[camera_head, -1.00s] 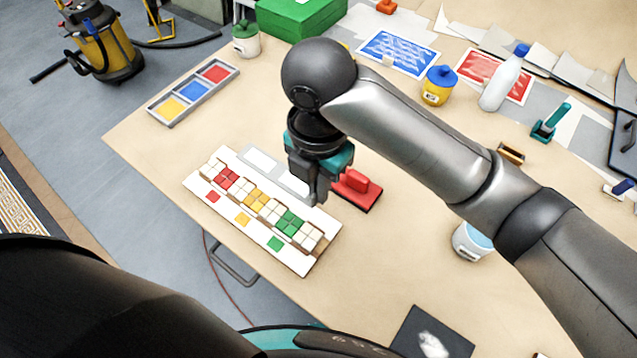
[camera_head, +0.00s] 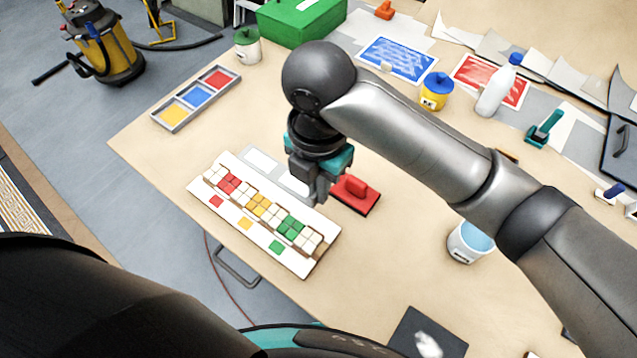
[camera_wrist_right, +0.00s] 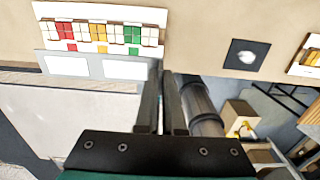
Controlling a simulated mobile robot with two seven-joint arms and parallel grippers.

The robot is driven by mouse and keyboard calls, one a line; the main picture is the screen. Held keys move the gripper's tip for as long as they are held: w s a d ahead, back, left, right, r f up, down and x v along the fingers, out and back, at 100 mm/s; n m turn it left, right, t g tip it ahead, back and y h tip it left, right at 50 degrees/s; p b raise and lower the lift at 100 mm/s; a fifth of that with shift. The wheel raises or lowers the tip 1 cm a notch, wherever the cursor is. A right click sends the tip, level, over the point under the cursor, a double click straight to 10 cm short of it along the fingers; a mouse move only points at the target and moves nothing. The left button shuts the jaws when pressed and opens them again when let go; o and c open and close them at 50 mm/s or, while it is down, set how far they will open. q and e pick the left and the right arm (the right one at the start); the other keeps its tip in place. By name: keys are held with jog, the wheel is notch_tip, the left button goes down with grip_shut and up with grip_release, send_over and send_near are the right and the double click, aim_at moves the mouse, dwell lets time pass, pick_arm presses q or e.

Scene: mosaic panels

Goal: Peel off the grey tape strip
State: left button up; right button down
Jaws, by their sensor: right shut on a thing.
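The mosaic panel (camera_head: 296,262) lies on the table with rows of white, red, yellow and green tiles; it also shows at the top left of the right wrist view (camera_wrist_right: 45,12). A grey strip (camera_head: 278,171) with two white rectangles runs along its far side, and its bare grey part shows in the wrist view (camera_wrist_right: 96,67). My right gripper (camera_head: 319,199) is shut at the strip's right end, and its fingers (camera_wrist_right: 165,80) are close together in the wrist view. The held end is hidden by the fingers. My left gripper is not in view.
A red block tool (camera_head: 356,190) lies just right of the gripper. A tray of colour squares (camera_head: 183,118) stands at the left edge. A white cup (camera_head: 462,243) and a dark square (camera_head: 405,330) are on the right. Bare table lies between panel and cup.

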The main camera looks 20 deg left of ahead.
jog(key=shift+r+p, duration=0.6)
jog(key=shift+r, duration=0.2)
jog(key=shift+r, duration=2)
jog(key=shift+r, duration=0.25)
jog(key=shift+f, duration=0.1)
